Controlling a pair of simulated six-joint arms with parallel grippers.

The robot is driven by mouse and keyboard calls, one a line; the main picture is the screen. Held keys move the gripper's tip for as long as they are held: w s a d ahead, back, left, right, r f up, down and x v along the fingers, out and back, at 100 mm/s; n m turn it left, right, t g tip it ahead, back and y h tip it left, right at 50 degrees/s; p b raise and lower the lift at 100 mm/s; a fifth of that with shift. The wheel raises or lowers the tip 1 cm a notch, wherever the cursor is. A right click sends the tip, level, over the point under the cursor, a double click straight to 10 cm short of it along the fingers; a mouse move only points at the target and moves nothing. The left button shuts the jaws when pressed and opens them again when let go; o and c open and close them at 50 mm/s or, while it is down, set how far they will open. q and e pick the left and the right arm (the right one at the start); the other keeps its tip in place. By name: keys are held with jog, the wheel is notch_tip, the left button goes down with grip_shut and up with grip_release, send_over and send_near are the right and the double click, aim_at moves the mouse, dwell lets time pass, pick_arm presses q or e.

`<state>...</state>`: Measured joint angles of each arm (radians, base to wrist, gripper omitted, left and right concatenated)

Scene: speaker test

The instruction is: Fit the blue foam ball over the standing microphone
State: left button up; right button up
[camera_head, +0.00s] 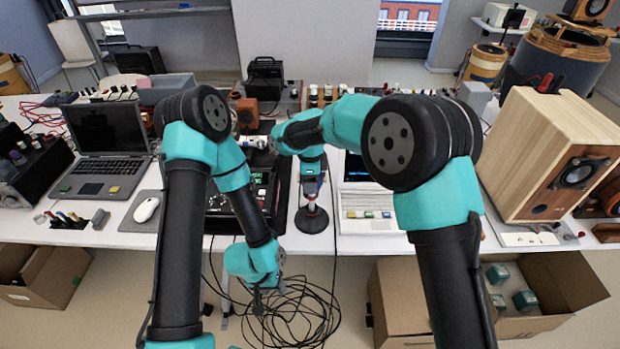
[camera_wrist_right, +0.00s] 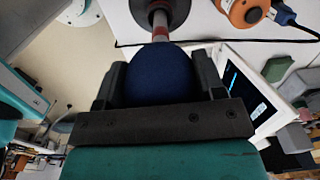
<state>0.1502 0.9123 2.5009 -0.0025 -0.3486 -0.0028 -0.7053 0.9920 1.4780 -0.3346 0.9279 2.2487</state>
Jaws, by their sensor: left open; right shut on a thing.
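The blue foam ball (camera_wrist_right: 160,76) is between the fingers of my right gripper (camera_wrist_right: 160,88), which is shut on it. In the head view my right gripper (camera_head: 311,184) points down over the standing microphone, and the ball is mostly hidden there. The microphone (camera_head: 311,208) stands upright on a round dark base. Its red and white stem (camera_wrist_right: 160,30) lines up with the ball in the right wrist view and meets its edge; I cannot tell whether the ball is around its top. My left gripper (camera_head: 268,293) is open and empty, low in front of the table edge.
A laptop (camera_head: 103,150) and a white mouse (camera_head: 146,209) are at the left. A dark mixer (camera_head: 237,205) is left of the microphone. A wooden speaker (camera_head: 545,155) stands at the right. Black cables (camera_head: 300,315) lie on the floor between cardboard boxes (camera_head: 400,300).

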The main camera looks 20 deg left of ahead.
jog(key=shift+f, duration=0.55)
dwell(0.8)
jog(key=o, duration=1)
jog(key=shift+c, duration=0.2)
notch_tip(320, 180, up, 18)
jog(key=shift+f, duration=0.25)
